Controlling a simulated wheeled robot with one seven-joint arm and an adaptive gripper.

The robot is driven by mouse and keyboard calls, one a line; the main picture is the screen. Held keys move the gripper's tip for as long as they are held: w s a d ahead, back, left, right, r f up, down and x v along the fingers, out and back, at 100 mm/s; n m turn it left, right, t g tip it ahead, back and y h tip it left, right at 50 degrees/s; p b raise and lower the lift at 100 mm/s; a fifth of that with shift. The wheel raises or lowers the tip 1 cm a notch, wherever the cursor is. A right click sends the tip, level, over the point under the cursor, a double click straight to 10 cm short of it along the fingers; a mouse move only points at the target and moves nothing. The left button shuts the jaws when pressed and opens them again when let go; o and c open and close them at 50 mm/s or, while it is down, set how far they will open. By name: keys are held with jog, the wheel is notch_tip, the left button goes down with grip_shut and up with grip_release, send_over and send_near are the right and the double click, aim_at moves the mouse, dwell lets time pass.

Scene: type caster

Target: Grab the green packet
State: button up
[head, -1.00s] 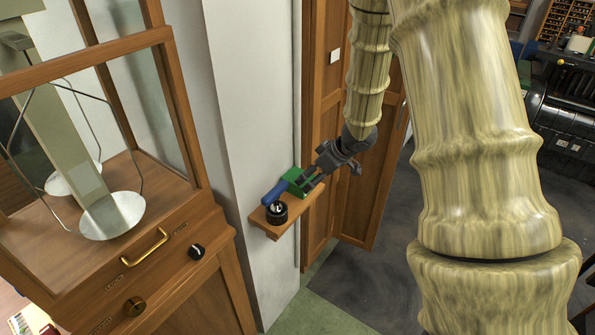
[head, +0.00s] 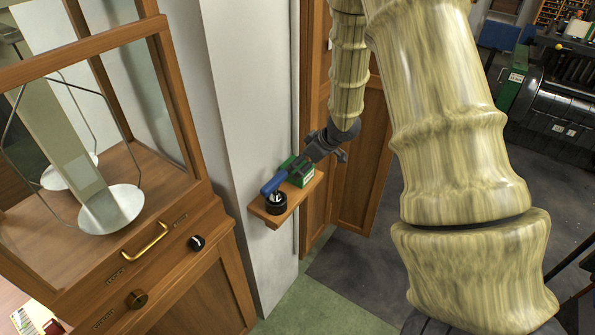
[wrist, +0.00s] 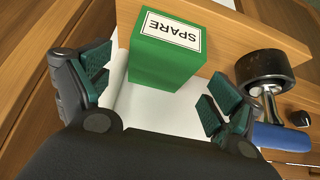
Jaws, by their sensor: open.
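The green packet (head: 303,178) is a small box standing on a little wooden wall shelf (head: 279,223). In the wrist view the packet (wrist: 165,62) has a white label reading "SPARE", upside down in the picture. My gripper (head: 300,164) is at the packet in the head view and partly covers it. In the wrist view my gripper (wrist: 160,80) is open, with one finger left of the packet and the other to its lower right. A gap shows between the left finger and the packet. I cannot tell how deep the packet is between the fingers.
A white wall (head: 240,110) backs the shelf. A wooden balance cabinet (head: 150,245) stands left.

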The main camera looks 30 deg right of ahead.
aim_at(299, 166)
jog(key=shift+p+x, duration=0.55)
jog(key=shift+x, duration=1.75)
jog(key=shift+s, duration=0.1)
jog(key=c, duration=1.9)
grip_shut()
jog(key=shift+r, duration=0.1)
